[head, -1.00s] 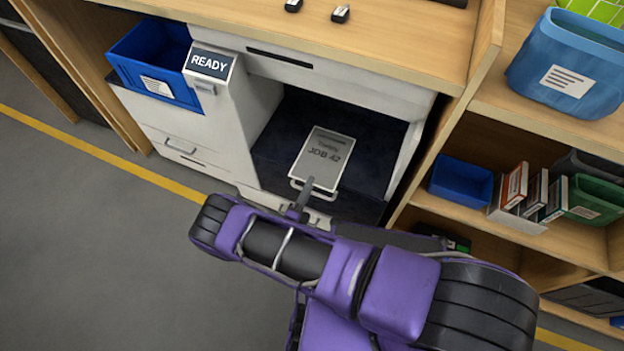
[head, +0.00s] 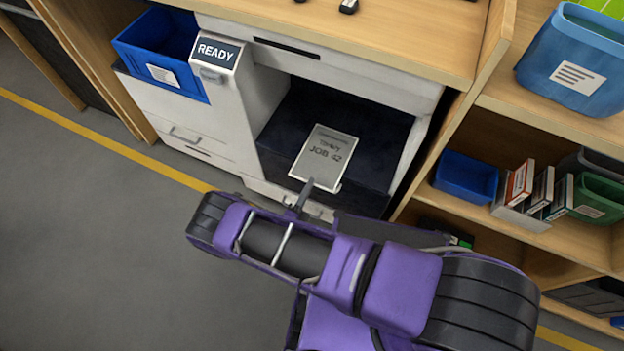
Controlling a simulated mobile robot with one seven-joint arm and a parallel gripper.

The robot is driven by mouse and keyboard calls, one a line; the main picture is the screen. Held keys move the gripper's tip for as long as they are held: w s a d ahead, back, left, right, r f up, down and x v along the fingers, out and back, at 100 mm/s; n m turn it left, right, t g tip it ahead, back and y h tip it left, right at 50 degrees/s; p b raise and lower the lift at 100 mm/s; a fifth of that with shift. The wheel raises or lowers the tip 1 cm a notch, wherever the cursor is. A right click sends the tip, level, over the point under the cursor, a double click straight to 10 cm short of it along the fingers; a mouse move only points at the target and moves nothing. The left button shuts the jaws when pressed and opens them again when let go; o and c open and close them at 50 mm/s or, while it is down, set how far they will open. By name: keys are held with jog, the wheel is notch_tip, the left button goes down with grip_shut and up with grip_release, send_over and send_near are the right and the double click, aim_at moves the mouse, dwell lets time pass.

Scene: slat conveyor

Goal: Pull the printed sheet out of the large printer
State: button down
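The large printer (head: 233,110) is white and built in under a wooden counter, with a small "READY" sign (head: 217,54) on its front. The printed sheet (head: 325,155), pale grey and marked "JOB 42", lies flat in the printer's dark open bay (head: 375,146), with its near edge toward the bay's front. My gripper (head: 304,193) is at the near edge of the sheet, and one thin grey finger shows there. The other finger is hidden behind my purple arm. I cannot tell whether the finger touches the sheet or whether the gripper is open.
A blue bin (head: 135,50) with a label stands on the printer's left side. Wooden shelves (head: 535,115) on the right hold a large blue bin (head: 540,75), a blue tray (head: 442,181), boxes and a green bin (head: 596,190). Open grey floor (head: 80,240) lies at the left.

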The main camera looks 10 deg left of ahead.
jog(key=s+a, duration=0.2)
jog(key=s, duration=1.1)
jog(key=shift+a, duration=0.25)
